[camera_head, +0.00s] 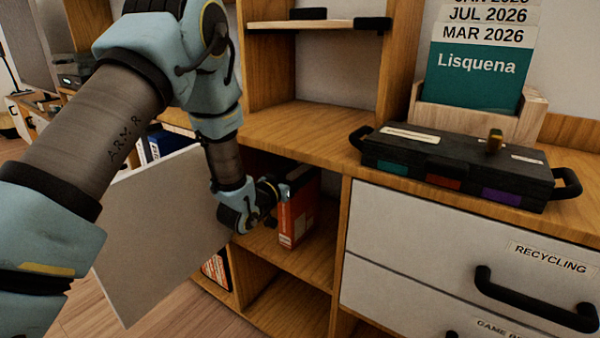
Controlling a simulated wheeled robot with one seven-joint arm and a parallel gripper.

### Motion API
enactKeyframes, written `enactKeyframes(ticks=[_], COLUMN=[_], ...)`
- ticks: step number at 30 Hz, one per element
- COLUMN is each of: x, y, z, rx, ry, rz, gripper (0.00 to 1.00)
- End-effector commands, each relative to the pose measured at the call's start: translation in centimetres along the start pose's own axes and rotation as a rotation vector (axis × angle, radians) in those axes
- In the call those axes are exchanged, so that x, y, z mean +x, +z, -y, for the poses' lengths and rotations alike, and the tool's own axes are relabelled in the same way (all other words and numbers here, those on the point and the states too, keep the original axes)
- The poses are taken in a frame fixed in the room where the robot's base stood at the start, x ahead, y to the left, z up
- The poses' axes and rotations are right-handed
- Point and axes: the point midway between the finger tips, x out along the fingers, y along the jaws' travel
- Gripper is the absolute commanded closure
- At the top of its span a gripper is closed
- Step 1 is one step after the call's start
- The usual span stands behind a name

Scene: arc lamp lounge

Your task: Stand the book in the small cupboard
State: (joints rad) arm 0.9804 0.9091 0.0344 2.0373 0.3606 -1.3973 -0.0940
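An orange-red book (297,218) stands upright inside the small cupboard (312,262), on its wooden shelf. The book's narrow side, with a white patch near the bottom, faces me. My gripper (282,194) reaches into the cupboard opening from the left and is at the upper left part of the book. One fingertip shows close against the book; the other is hidden, so I cannot tell whether the gripper holds it. The cupboard's white door (160,230) stands open to the left, partly behind my arm.
White drawers (430,250) with black handles adjoin the cupboard on the right. A black box (455,168) and a teal calendar (475,65) stand on the top. Other books (215,270) show low behind the door. Shelf room beside the orange book looks free.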

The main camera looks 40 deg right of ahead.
Motion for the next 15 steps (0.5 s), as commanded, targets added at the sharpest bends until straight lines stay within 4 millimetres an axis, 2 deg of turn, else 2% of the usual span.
enactKeyframes(ticks=[1, 4, 15], x=[0.00, 0.00, -0.40], y=[-0.02, -0.03, -0.33], z=[0.00, 0.00, 0.05], rx=[0.000, 0.000, -0.001], ry=[0.000, 0.000, -0.001], rz=[0.000, 0.000, 0.001], gripper=[0.29, 0.18, 0.18])
